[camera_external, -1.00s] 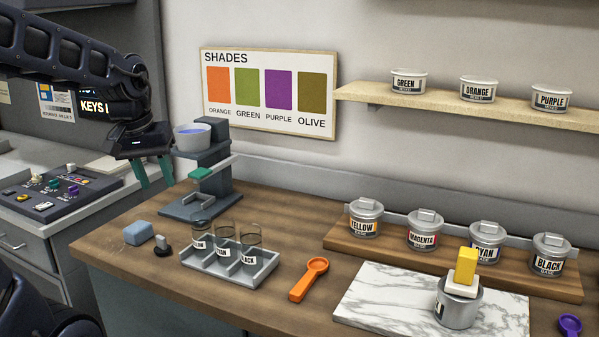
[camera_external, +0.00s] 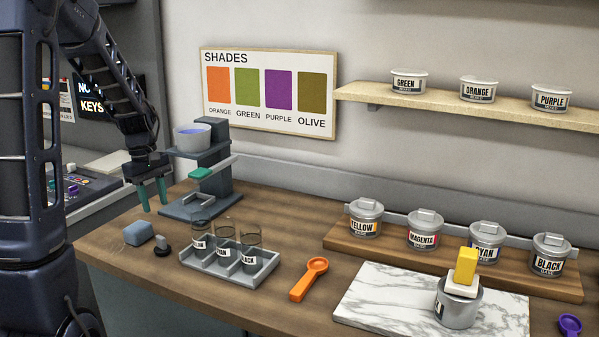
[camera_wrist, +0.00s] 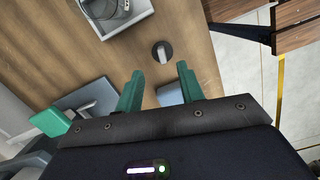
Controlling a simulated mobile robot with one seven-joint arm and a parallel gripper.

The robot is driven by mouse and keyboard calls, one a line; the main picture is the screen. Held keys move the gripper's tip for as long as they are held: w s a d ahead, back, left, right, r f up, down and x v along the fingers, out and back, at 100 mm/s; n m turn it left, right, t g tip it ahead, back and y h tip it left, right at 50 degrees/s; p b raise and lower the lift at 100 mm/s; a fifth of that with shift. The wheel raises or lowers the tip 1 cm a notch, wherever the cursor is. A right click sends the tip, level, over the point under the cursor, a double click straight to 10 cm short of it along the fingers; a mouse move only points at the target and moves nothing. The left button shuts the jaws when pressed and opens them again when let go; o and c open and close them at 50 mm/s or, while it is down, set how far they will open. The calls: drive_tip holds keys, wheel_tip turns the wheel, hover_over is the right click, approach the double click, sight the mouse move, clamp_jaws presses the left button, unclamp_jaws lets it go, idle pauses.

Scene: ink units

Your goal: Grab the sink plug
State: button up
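The sink plug (camera_external: 162,247) is a small black disc with an upright grey grip. It stands on the wooden counter beside a blue sponge-like block (camera_external: 139,232). The fingers (camera_wrist: 160,72) are apart and empty in the wrist view. The blue block (camera_wrist: 170,94) shows partly between them.
A grey rack (camera_external: 230,264) with labelled glass vials stands right of the plug. A dark dispenser stand (camera_external: 205,205) is behind it. An orange scoop (camera_external: 309,279) lies farther right. The counter's front edge is close to the plug.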

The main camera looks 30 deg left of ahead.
drive_tip(key=f, duration=0.1)
hover_over(160, 236)
drive_tip(key=shift+n, duration=0.3)
wheel_tip(160, 236, down, 6)
drive_tip(key=shift+s+r, duration=0.1)
drive_tip(key=shift+r, duration=0.1)
drive_tip(key=shift+d+f, duration=0.1)
drive_tip(key=shift+f, duration=2.55)
clamp_jaws()
